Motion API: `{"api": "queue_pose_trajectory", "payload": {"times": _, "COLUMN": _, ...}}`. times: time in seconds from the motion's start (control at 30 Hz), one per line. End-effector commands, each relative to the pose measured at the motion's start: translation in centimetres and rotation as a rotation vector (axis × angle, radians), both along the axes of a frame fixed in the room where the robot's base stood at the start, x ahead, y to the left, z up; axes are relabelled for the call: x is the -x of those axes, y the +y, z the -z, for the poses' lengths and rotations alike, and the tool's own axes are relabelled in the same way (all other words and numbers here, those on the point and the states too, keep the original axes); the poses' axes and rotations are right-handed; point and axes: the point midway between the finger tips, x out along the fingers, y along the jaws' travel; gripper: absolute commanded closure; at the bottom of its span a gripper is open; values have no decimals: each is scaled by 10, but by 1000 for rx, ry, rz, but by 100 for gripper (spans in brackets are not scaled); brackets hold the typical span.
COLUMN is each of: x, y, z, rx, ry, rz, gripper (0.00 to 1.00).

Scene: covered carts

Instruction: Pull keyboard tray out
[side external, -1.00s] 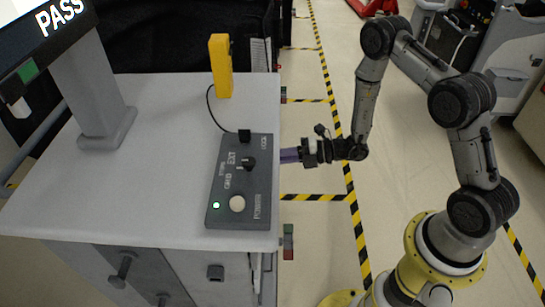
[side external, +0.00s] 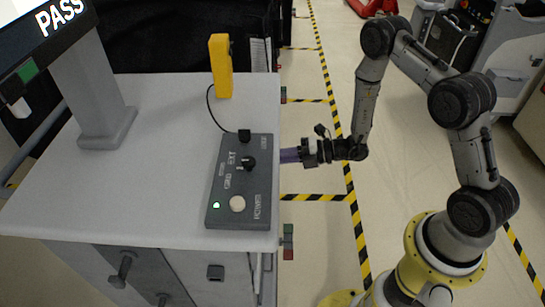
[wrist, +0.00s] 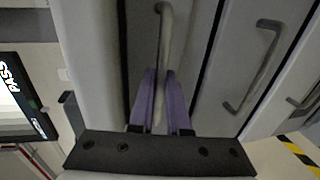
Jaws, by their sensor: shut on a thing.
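The keyboard tray's dark front panel (wrist: 140,50) shows in the wrist view, just under the pale cart top. A pale bar handle (wrist: 166,25) runs along it. My gripper (wrist: 160,80) has two purple fingers, one on each side of this handle, and is shut on it. In the side view my gripper (side external: 288,155) reaches in at the right edge of the cart top (side external: 150,180). Its fingertips and the tray are hidden there by the cart's edge.
A grey control box (side external: 240,185) and a yellow device (side external: 220,65) sit on the cart top. A monitor (side external: 45,35) stands at the left. Other drawer handles (wrist: 255,65) lie beside the held one. The floor (side external: 318,220) right of the cart is clear around my arm.

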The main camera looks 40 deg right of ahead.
Motion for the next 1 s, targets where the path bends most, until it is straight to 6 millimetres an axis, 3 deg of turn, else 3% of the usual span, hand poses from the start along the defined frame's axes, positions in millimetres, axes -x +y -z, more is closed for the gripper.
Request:
{"api": "queue_pose_trajectory", "payload": {"times": 0.17, "x": 5, "y": -6, "z": 0, "rx": 0, "ry": 0, "rz": 3, "gripper": 100}}
{"api": "queue_pose_trajectory", "payload": {"times": 0.37, "x": 25, "y": -27, "z": 0, "rx": -1, "ry": 3, "rz": 7, "gripper": 100}}
{"api": "queue_pose_trajectory", "payload": {"times": 1.0, "x": 132, "y": -134, "z": 0, "rx": 0, "ry": -2, "rz": 7, "gripper": 100}}
